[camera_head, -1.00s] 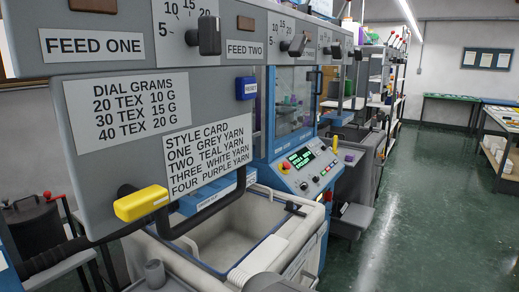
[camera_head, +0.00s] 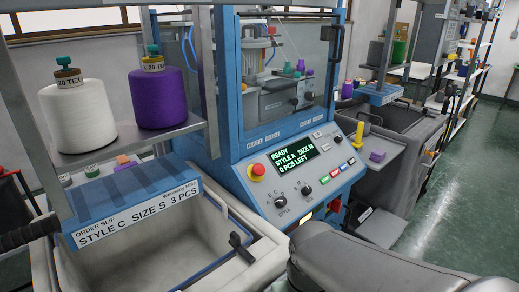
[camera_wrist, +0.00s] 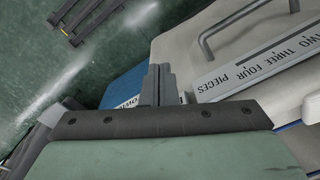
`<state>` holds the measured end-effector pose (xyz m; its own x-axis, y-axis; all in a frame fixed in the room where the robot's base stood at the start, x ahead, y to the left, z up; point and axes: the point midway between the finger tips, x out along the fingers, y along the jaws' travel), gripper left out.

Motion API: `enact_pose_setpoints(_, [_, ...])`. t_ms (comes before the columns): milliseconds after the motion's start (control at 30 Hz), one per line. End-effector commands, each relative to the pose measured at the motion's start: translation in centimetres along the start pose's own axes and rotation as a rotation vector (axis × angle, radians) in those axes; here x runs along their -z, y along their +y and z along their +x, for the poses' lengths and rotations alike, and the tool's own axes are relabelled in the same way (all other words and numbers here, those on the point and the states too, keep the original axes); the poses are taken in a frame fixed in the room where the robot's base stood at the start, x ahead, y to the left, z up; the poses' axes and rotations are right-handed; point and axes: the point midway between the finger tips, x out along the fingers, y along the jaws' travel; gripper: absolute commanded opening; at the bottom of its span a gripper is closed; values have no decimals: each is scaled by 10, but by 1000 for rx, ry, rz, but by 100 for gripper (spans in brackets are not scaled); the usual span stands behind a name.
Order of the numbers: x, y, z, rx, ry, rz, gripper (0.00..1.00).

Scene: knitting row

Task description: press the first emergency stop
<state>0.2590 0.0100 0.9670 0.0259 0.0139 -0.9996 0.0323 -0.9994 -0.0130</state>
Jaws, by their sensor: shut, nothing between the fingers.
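A red emergency stop button (camera_head: 257,170) on a yellow base sits at the left end of the sloping control panel (camera_head: 325,196) of the blue machine, in the head view. The panel's screen (camera_head: 293,161) reads READY, STYLE A, SIZE M, 0 PCS LEFT. In the wrist view my gripper (camera_wrist: 158,72) is shut and empty, with its two fingers together over the blue and cream machine parts. The button cannot be made out in the wrist view. In the head view the gripper is not seen; a grey arm link of mine covers the lower right.
A cream bin (camera_head: 266,243) with a black handle stands left of the panel. An order slip (camera_head: 135,212) reads STYLE C, SIZE S, 3 PCS. White (camera_head: 78,117) and purple (camera_head: 158,97) yarn cones stand on a shelf. Green floor (camera_head: 450,190) lies open at right.

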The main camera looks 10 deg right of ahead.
Motion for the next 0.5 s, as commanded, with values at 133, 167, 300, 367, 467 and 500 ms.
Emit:
enact_pose_setpoints(133, [0,0,0,0,0,-1,0])
enact_pose_setpoints(167, [0,0,0,0,0,-1,0])
enact_pose_setpoints(300, [2,0,-2,3,2,7,0])
enact_pose_setpoints(367, [13,-1,-9,17,15,42,0])
enact_pose_setpoints(467, [59,-2,-37,81,63,187,0])
enact_pose_setpoints(500, [86,-1,-53,121,92,272,0])
